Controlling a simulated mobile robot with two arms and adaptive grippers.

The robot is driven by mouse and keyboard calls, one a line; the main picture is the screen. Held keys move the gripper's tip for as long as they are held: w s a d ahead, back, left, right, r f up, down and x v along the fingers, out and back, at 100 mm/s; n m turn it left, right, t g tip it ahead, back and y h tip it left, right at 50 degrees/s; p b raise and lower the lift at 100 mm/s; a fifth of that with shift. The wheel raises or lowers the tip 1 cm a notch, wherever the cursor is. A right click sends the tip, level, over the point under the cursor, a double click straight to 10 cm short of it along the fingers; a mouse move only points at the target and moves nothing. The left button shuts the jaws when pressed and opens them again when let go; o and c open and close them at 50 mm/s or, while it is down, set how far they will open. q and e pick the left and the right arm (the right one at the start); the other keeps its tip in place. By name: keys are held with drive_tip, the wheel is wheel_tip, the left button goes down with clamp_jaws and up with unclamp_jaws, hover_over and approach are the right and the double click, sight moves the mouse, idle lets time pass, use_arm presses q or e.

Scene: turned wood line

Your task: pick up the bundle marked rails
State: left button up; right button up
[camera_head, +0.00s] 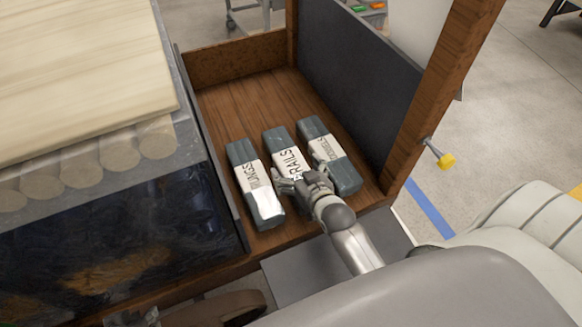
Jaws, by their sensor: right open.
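The bundle marked RAILS (288,153) is dark grey-blue with a white label band. It lies in the middle of three similar bundles on a wooden shelf floor. My right gripper (300,176) is open over its near end, with fingers at either side of the bundle. The gripper and wrist hide that near end, and I cannot tell whether the fingers touch it. My left gripper is not in view.
The bundle marked RUNGS (254,178) lies close on the left, and another labelled bundle (326,150) close on the right. A dark panel (358,85) and wooden post (440,85) bound the right side. Free shelf floor lies behind.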

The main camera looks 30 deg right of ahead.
drive_tip(key=shift+c, duration=0.3)
drive_tip(key=shift+s, duration=0.15)
drive_tip(key=c, duration=1.4)
drive_tip(key=shift+c, duration=0.4)
